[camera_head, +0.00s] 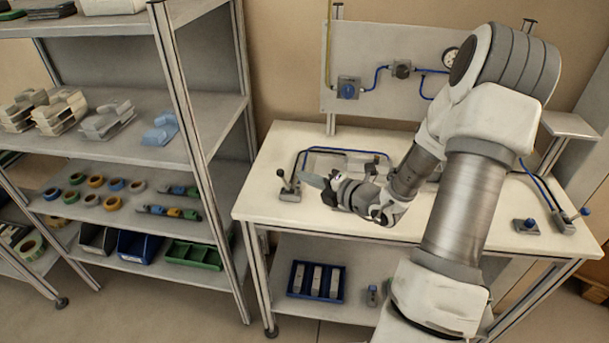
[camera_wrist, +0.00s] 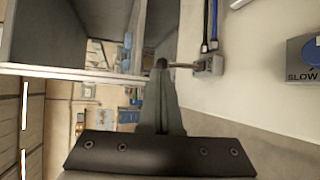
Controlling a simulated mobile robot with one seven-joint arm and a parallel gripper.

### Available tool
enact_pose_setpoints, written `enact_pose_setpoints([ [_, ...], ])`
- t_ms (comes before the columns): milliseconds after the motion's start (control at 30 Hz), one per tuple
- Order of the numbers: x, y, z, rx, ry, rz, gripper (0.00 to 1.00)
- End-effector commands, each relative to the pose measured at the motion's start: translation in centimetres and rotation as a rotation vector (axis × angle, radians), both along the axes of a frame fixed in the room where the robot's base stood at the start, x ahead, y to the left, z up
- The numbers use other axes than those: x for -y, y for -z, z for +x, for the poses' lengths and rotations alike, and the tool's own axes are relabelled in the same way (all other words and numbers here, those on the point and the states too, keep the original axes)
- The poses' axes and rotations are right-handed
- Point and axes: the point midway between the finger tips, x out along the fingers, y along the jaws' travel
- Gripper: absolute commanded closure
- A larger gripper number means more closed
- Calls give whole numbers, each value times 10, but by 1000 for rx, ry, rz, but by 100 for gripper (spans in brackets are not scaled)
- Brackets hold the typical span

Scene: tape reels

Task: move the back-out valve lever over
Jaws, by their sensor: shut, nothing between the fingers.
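A small valve with a lever (camera_head: 289,188) stands at the left end of the white workbench, its dark knob tilted up and left. In the wrist view the valve body (camera_wrist: 208,65) is right of my fingers, and its lever runs left to a dark knob at the fingertips. My gripper (camera_head: 313,180) is shut and empty, its tips just right of the lever in the head view. The tips (camera_wrist: 161,68) overlap the knob in the wrist view; I cannot tell whether they touch. A second valve with a blue-knobbed lever (camera_head: 564,221) is at the bench's right. No back-out label is readable.
A box marked SLOW (camera_wrist: 303,58) sits on the bench right of the valve. Hoses (camera_head: 340,151) run along the bench behind. A shelf rack (camera_head: 205,120) stands close to the left. An upright panel (camera_head: 375,50) with a gauge is at the back.

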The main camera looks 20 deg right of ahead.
Motion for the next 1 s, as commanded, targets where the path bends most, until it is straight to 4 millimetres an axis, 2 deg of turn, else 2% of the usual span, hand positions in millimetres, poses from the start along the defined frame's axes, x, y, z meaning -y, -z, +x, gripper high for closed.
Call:
enact_pose_setpoints([
  [67,3,-8,-3,-2,-1,1,100],
  [300,21,-32,-54,0,3,-3,100],
  [500,29,-44,-78,0,1,-2,100],
  [700,31,-48,-87,0,-1,-1,100],
  [1000,31,-48,-87,0,-1,-1,100],
])
